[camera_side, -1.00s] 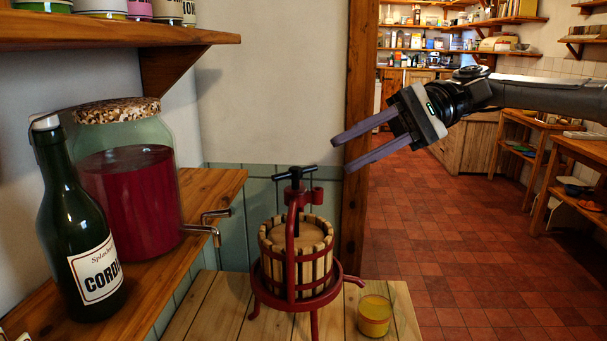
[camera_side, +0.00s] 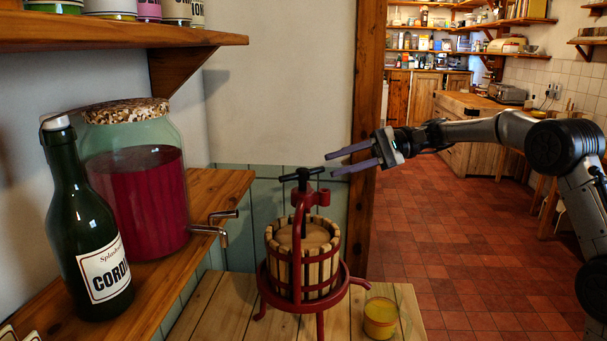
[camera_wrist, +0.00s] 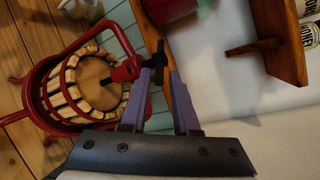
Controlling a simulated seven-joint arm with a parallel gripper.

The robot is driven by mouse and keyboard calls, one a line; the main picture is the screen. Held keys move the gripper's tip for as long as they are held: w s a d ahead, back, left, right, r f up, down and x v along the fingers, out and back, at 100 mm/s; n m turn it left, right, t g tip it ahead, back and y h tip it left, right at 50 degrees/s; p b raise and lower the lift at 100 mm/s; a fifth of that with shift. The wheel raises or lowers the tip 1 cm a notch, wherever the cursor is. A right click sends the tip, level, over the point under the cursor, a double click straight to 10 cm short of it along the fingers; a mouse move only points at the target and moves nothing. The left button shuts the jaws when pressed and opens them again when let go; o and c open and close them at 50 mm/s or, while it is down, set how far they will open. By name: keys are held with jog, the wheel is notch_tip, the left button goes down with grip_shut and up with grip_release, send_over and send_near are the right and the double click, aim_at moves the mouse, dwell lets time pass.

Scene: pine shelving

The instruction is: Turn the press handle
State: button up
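The fruit press (camera_side: 303,255) stands on a light plank table, with a slatted wooden basket and a red iron frame. Its black T-shaped handle (camera_side: 302,174) sits on top of the screw, its bar roughly level. My gripper (camera_side: 330,166) is open and empty, at the right end of the bar in the side view. In the wrist view the handle (camera_wrist: 158,62) shows at and just beyond the purple fingertips of my gripper (camera_wrist: 160,72), nearer the left finger. I cannot tell whether a finger touches it. The left finger hides part of the handle.
A glass of yellow juice (camera_side: 380,317) stands right of the press. Above the press is free space.

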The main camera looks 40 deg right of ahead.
aim_at(312, 171)
jog(key=x, duration=0.8)
jog(key=shift+a, duration=0.1)
grip_shut()
